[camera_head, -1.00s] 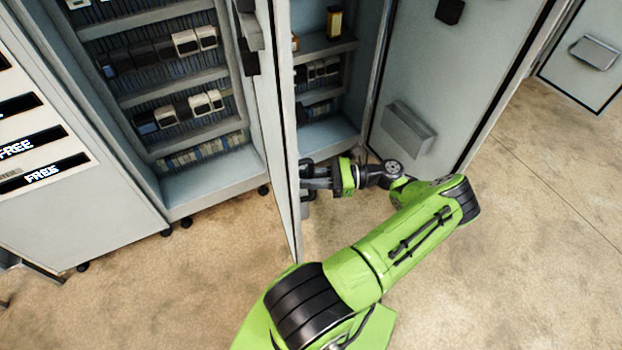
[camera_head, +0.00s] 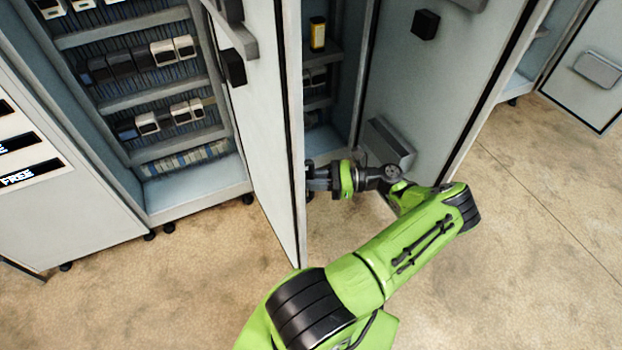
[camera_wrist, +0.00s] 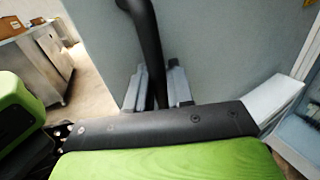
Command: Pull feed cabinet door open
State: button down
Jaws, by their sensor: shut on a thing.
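The grey cabinet door (camera_head: 262,130) stands ajar in the middle of the head view, seen nearly edge-on and turned out from the cabinets. My gripper (camera_head: 312,178) is at the right side of this door, low near its front edge. In the wrist view, a black bar handle (camera_wrist: 143,35) runs down between the two grey fingers of my gripper (camera_wrist: 158,88), which are shut on it. The blue-grey panel (camera_wrist: 225,50) fills the background behind the handle. The exact contact is small and partly hidden in the head view.
An open cabinet with shelves of devices (camera_head: 150,110) stands left of the door. Another shelved interior (camera_head: 320,75) shows to its right, beside a second open door (camera_head: 440,80) with a grey box. Brown floor (camera_head: 520,230) is clear in front and right.

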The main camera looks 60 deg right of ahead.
jog(key=shift+f, duration=0.1)
jog(key=c, duration=1.2)
grip_release()
jog(key=b+v, duration=0.2)
jog(key=v, duration=1.3)
jog(key=shift+s+d, duration=0.15)
jog(key=shift+s, duration=0.25)
